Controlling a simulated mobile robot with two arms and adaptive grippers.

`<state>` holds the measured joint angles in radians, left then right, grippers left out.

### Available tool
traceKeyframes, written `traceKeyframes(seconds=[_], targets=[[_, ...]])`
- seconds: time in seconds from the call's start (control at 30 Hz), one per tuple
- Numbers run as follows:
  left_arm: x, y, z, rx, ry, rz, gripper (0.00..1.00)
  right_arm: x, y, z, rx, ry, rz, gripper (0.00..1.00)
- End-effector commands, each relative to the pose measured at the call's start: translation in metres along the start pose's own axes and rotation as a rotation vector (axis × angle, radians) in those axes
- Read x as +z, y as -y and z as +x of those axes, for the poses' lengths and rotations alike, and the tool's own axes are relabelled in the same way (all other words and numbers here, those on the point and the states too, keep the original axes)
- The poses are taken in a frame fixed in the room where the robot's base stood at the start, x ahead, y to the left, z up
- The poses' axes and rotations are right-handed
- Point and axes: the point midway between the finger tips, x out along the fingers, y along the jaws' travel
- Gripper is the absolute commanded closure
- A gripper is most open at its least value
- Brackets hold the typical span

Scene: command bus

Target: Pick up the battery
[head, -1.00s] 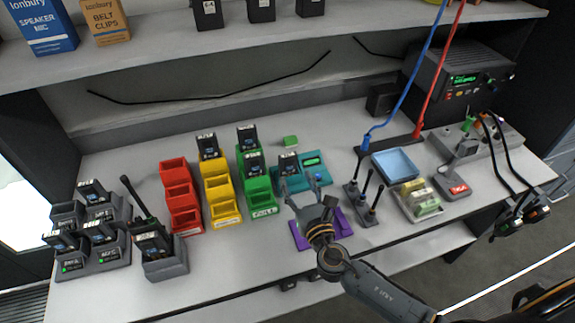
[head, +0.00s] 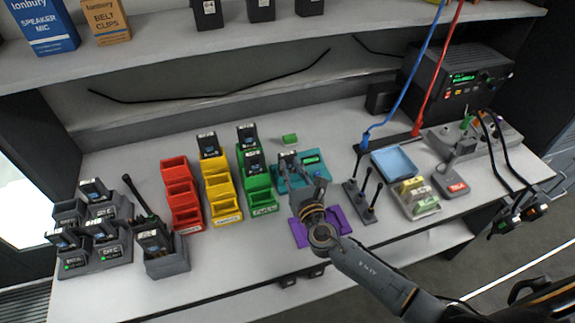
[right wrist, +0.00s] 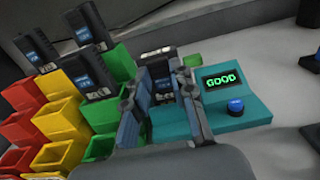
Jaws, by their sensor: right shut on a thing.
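In the head view the battery (head: 289,158) is partly hidden by my right gripper (head: 303,172), and the tester (head: 318,180) sits at the middle of the bench. In the right wrist view my right gripper (right wrist: 158,88) has one finger on each side of the battery and is shut on it. The battery's lower end is hidden in the tester. My left gripper is not in view.
Green bins (head: 261,201), yellow bins (head: 225,207) and red bins (head: 184,211) stand left of the tester, several holding batteries. A purple mat (head: 338,220) lies under my right arm. An antenna stand (head: 361,209) and blue tray (head: 395,163) are to the right.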

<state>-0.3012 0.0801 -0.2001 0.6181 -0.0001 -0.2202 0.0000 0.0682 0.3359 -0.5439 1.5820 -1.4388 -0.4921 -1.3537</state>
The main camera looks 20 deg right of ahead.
Motion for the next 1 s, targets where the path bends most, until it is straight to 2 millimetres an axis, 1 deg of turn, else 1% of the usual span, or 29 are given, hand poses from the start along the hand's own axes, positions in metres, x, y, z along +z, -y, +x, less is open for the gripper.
traceKeyframes(seconds=[0.23,0.33,0.47,0.57,0.67,0.87,0.9,1.0], targets=[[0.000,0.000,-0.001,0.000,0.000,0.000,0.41,0.001,0.000,0.000,0.000,0.000,0.000,1.00],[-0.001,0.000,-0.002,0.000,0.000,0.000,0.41,0.006,0.000,0.000,0.000,0.001,0.001,1.00],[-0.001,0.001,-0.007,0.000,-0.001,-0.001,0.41,0.020,0.000,0.000,0.000,0.002,0.001,1.00],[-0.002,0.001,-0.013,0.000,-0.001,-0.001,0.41,0.036,0.000,0.000,0.001,0.003,0.001,1.00],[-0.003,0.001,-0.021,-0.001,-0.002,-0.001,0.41,0.051,-0.002,-0.015,0.001,0.001,0.002,1.00],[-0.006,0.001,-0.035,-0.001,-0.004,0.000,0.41,0.097,-0.008,-0.052,0.003,0.001,0.002,1.00],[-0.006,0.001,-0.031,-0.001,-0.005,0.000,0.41,0.096,-0.010,-0.064,0.003,-0.002,0.002,1.00],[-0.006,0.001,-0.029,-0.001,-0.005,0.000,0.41,0.106,-0.013,-0.089,0.003,-0.002,0.002,1.00]])
